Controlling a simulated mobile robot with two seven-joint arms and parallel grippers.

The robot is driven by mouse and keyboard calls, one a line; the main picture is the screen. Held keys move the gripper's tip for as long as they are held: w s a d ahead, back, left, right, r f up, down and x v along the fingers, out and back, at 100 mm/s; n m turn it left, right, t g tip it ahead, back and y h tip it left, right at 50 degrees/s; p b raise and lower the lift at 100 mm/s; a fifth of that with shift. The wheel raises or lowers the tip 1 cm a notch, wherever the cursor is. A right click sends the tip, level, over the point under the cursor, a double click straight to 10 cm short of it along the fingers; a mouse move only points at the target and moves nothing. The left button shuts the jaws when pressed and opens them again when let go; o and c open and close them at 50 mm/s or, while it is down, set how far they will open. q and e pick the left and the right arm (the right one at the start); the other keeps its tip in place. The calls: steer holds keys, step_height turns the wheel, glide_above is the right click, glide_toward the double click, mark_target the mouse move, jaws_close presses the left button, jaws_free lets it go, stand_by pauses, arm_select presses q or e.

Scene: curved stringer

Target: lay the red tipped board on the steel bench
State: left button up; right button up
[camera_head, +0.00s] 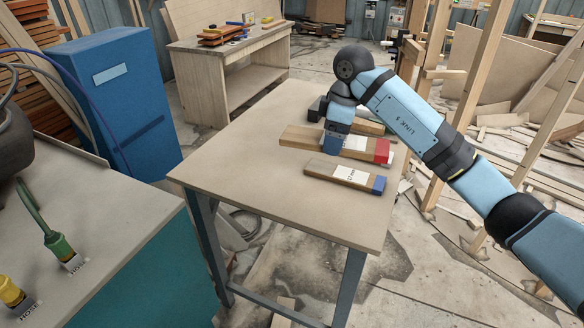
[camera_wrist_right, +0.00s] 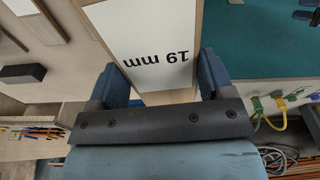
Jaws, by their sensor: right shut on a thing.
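The red tipped board (camera_head: 302,137) is a flat wooden board with a red right end and a white label. It is over the right part of the bench (camera_head: 240,150), which has a tan top and blue-grey metal legs. My right gripper (camera_head: 335,150) is shut on the board's middle from above, hiding part of it. In the right wrist view the board's white label (camera_wrist_right: 145,35) reads "19 mm", and the board lies between the two fingers (camera_wrist_right: 168,92). I cannot tell whether the board touches the bench top. My left gripper is not in view.
A blue tipped board (camera_head: 345,178) lies in front of the held one. Another board (camera_head: 370,127) and a dark block (camera_head: 318,108) are behind it. The bench's left and front areas are clear. A teal cabinet (camera_head: 150,260) stands at left; upright timbers (camera_head: 480,75) stand at right.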

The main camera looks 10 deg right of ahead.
steer(key=shift+r+m, duration=0.1)
steer(key=shift+m, duration=0.4)
glide_above(327, 208)
steer(key=shift+m, duration=0.3)
step_height(327, 208, down, 15)
steer(key=shift+d, duration=0.1)
steer(key=shift+f, duration=2.4)
steer(key=shift+f, duration=0.15)
steer(key=o, duration=1.1)
steer(key=shift+c, duration=0.2)
